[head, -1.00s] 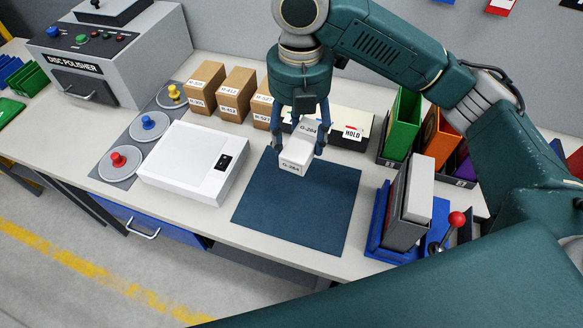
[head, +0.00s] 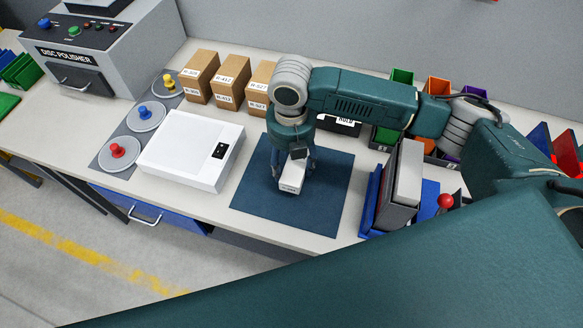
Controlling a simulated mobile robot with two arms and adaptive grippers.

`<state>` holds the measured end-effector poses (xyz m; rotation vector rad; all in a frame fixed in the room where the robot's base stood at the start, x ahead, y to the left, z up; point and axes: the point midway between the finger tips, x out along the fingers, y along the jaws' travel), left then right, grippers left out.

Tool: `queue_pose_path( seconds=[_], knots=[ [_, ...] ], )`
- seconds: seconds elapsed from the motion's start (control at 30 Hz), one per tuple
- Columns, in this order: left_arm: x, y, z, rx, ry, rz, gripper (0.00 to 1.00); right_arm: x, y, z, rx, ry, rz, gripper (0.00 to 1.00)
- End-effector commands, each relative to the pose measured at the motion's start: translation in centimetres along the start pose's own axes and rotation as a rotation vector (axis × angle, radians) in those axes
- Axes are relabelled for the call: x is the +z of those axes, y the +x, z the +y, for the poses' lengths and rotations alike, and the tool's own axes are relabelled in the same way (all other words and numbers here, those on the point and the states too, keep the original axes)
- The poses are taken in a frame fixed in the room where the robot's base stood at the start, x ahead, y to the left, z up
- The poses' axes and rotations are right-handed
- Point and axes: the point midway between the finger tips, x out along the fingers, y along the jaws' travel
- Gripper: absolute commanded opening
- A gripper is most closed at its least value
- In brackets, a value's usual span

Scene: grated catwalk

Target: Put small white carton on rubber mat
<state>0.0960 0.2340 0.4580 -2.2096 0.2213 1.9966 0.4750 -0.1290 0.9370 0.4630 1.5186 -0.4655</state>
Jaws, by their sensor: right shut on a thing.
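The small white carton (head: 291,182) is in the middle of the head view, low over or on the dark blue rubber mat (head: 262,205). My right gripper (head: 292,172) points down and is shut on the carton, with a finger on each side. The gripper body hides the carton's back part. I cannot tell whether the carton's underside touches the mat. My left gripper is not in view.
A white scale (head: 187,158) stands left of the mat. Several brown boxes (head: 233,82) stand behind it. A blue holder with grey slabs (head: 402,185) and a red-knobbed lever (head: 446,201) are to the right. The mat's front is clear.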

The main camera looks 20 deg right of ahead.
Motion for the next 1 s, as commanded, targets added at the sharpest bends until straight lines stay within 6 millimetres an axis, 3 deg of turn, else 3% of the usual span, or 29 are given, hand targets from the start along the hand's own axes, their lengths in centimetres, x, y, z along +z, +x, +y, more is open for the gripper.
queue_pose_path(
  seconds=[0.2,0.6,0.63,0.7,1.0],
  knots=[
    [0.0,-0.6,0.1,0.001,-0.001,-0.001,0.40,-0.1,2.9,0.0,-0.001,0.001,0.002,0.28],
    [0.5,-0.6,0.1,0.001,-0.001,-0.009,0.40,-0.1,3.6,0.0,-0.001,0.000,0.001,0.28],
    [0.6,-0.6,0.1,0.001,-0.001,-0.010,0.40,-0.1,3.5,0.0,-0.001,0.000,0.001,0.63],
    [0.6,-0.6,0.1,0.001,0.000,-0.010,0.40,-0.1,3.5,0.0,-0.001,0.000,0.001,0.76],
    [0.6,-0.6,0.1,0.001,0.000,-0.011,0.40,0.0,3.4,0.0,0.000,0.000,0.001,0.76]
  ],
)
